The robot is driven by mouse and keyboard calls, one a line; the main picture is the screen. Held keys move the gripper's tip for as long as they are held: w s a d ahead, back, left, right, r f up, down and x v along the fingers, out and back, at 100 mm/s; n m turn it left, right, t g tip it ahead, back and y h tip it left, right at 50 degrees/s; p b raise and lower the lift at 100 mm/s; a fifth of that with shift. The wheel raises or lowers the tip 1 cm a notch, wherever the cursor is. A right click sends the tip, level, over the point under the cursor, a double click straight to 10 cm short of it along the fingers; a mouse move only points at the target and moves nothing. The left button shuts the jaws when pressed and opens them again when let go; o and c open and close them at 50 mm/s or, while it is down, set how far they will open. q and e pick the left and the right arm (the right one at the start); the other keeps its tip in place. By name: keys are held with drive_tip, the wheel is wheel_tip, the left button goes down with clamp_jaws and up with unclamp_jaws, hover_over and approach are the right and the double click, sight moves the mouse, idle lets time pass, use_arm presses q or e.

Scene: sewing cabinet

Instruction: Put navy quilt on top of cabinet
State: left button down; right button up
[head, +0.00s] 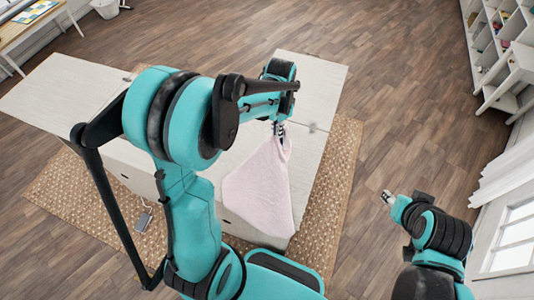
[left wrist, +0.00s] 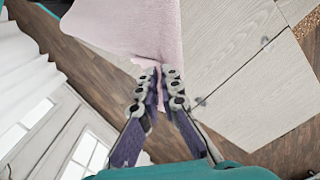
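No navy quilt shows; the only cloth is a pale pink one (head: 260,187), which also shows in the left wrist view (left wrist: 125,25). My left gripper (head: 280,130) is shut on a corner of the pink cloth, with a bit of pink between its fingertips (left wrist: 158,76). The cloth spreads from the gripper toward the cabinet's front edge; whether it rests on the top or hangs above it I cannot tell. The white wooden cabinet (head: 313,72) has its top partly hidden by my left arm. My right gripper (head: 387,196) is off to the right, away from the cabinet, too small to read.
The cabinet stands on a woven rug (head: 345,160). A small grey object (head: 143,219) lies at the cabinet's front. White shelves (head: 497,50) stand at the back right and a table (head: 30,22) at the far left. The wooden floor right of the rug is clear.

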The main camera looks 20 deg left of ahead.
use_arm(q)
drive_tip(key=w+a+r+m+p, duration=0.25)
drive_tip(key=r+m+p, duration=0.45)
drive_tip(key=r+p, duration=0.8)
drive_tip(key=w+a+r+m+p, duration=0.1)
drive_tip(key=a+r+m+p, duration=0.2)
drive_tip(key=r+m+p, duration=1.1)
wheel_tip(320, 180, down, 3)
drive_tip(key=n+b, duration=0.5)
drive_tip(key=b, duration=0.6)
drive_tip(key=shift+s+a+r+n, duration=0.1)
drive_tip(key=shift+n, duration=0.3)
